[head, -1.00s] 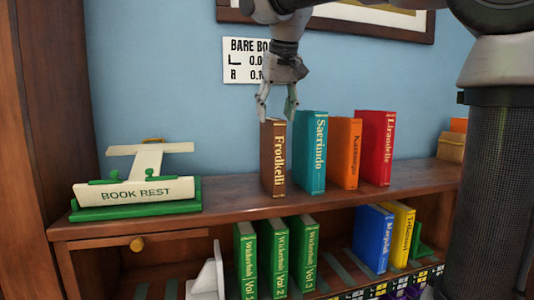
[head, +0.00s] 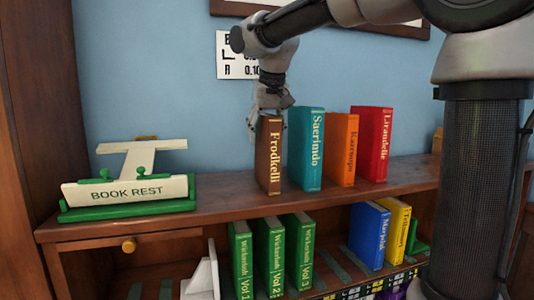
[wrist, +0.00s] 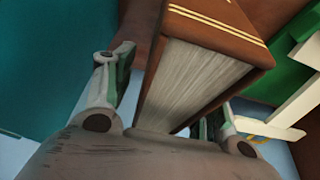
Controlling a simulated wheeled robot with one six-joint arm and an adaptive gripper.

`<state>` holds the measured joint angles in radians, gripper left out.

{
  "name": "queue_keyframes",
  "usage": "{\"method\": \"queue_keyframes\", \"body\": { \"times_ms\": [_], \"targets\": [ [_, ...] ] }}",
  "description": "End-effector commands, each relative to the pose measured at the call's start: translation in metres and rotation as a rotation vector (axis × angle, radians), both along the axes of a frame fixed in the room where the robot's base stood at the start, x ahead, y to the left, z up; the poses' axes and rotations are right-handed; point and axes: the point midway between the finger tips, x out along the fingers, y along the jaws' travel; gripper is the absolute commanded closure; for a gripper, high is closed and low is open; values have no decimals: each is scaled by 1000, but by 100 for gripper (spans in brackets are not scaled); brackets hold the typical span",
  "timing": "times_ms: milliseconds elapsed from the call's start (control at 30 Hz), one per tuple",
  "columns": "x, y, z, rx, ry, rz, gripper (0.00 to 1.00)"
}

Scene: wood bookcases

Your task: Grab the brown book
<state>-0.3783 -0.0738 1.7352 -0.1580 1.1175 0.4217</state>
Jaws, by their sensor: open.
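The brown book (head: 269,160), lettered "Frodkelli", stands upright on the top shelf at the left end of a row. My gripper (head: 267,118) is over its top edge, pointing down. In the wrist view the brown book (wrist: 205,70) shows its cover edge and pale pages between my two fingers. The fingers of my gripper (wrist: 160,100) are apart, one on each side of the book. A gap shows on the left finger's side; whether the right finger touches cannot be told.
A teal book (head: 305,150) stands close right of the brown one, then an orange book (head: 342,150) and a red book (head: 373,145). A green and white book rest (head: 127,190) stands at the left. Shelf between it and the brown book is clear.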

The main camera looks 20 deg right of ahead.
Motion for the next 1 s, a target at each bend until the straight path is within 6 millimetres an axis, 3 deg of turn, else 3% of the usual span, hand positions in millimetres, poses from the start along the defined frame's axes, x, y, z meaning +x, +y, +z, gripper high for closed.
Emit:
{"method": "queue_keyframes", "body": {
  "times_ms": [800,1000],
  "targets": [
    [0,0,-5,0,0,0,45],
    [0,0,-5,0,0,0,79]
  ]
}}
